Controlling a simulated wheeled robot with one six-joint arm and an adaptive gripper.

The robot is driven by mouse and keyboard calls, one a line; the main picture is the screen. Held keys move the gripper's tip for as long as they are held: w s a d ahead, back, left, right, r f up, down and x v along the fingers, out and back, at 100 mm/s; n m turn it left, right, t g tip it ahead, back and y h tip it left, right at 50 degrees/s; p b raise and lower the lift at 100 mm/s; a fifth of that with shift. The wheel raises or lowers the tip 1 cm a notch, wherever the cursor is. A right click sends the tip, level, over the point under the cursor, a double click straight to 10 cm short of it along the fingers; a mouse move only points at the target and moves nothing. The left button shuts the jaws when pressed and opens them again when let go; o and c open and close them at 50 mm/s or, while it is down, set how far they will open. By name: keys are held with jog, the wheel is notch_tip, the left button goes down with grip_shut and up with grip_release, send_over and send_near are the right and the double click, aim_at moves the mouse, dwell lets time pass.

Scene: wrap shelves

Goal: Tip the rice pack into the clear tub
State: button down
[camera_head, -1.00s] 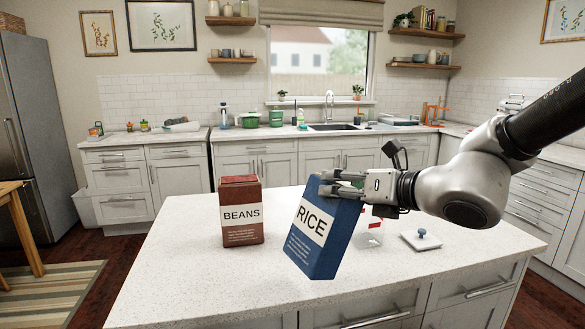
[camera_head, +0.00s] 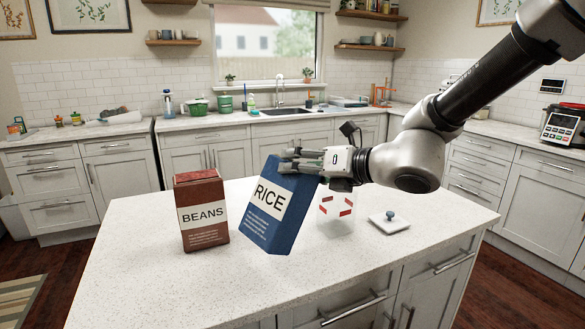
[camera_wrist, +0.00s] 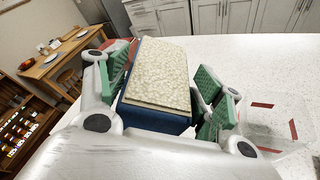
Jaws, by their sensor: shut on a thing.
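My gripper (camera_head: 300,162) is shut on the blue rice pack (camera_head: 267,215) near its top and holds it tilted in front of the arm. In the wrist view the pack (camera_wrist: 155,118) sits between the green finger pads, its top open and pale grains (camera_wrist: 160,70) filling it. The clear tub (camera_head: 335,212), with red marks on its walls, stands on the counter just right of the pack. In the wrist view the tub (camera_wrist: 270,125) is at the right, beside the gripper, not under the pack.
A brown beans box (camera_head: 202,213) stands upright left of the rice pack. A white lid with a blue-grey knob (camera_head: 389,219) lies right of the tub. The island counter's (camera_head: 150,280) front left is clear.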

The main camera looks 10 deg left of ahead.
jog(key=w+d+f+m+g+y, duration=0.1)
jog(key=w+d+f+m+y, duration=0.1)
jog(key=w+d+m, duration=0.3)
jog(key=w+d+f, duration=0.1)
jog(key=w+d, duration=0.2)
jog(key=w, duration=0.2)
jog(key=shift+w+d, duration=0.15)
jog(key=shift+w, duration=0.05)
dwell(0.5)
jog(key=shift+s+f, duration=0.1)
dwell(0.5)
jog(key=shift+w+d+m+y, duration=0.15)
jog(key=shift+w+m+y, duration=0.1)
jog(key=shift+m, duration=0.4)
jog(key=shift+w+d+m+y, duration=0.15)
jog(key=shift+m+y, duration=0.1)
jog(key=shift+m, duration=0.4)
dwell(2.8)
jog(key=shift+w+d+m, duration=0.1)
jog(key=shift+d+m, duration=0.05)
jog(key=shift+m, duration=0.45)
dwell(1.0)
